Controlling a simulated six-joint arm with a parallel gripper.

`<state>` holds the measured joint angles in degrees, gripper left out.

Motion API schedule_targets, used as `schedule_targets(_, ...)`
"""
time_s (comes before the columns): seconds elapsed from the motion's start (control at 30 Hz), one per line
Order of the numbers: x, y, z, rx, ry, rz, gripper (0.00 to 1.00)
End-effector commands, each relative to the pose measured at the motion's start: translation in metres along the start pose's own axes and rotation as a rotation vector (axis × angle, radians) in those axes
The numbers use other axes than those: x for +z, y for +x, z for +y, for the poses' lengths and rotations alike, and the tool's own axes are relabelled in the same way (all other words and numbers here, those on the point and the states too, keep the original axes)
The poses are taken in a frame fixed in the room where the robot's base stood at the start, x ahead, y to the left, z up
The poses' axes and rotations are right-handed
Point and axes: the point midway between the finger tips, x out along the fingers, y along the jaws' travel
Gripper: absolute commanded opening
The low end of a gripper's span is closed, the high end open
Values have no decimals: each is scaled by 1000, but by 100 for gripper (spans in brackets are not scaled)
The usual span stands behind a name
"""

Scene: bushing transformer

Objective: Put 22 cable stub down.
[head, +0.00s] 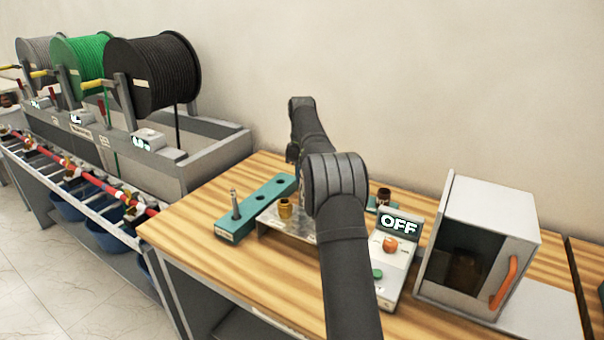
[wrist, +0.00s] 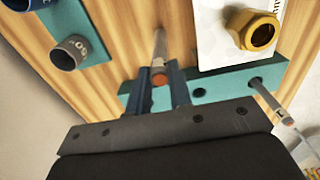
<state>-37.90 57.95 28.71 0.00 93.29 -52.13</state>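In the wrist view my gripper (wrist: 159,76) has its two fingers against the sides of a thin grey cable stub (wrist: 160,44) with a copper-coloured near end. The stub points away from the camera, and its far end shows over the wooden table. I cannot tell whether that end touches anything. A teal block (wrist: 220,85) with holes lies by the fingers; it also shows in the head view (head: 232,229). Another stub (wrist: 270,101) stands in its end hole, seen in the head view too (head: 235,204). In the head view my arm hides the gripper and held stub.
A gold bushing (head: 285,208) stands on a metal plate beside the block. A control box (head: 395,255) reading OFF and a white cabinet (head: 490,237) with an orange handle stand to the right. Cable reels (head: 152,72) are at left. The table's front-left corner is clear.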

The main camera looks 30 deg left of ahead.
Motion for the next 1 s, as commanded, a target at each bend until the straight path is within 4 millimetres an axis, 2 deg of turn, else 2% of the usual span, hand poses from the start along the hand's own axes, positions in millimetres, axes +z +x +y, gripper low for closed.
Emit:
schedule_targets(0.03, 0, 0, 0, 0, 0, 0, 27)
schedule_targets(0.1, 0, 0, 0, 0, 0, 0, 40)
schedule_targets(0.47, 0, -4, 0, 0, 0, 0, 41)
schedule_targets(0.8, 0, -57, 0, 1, 0, 1, 41)
schedule_targets(1.0, 0, -73, 0, 0, 0, 0, 41)
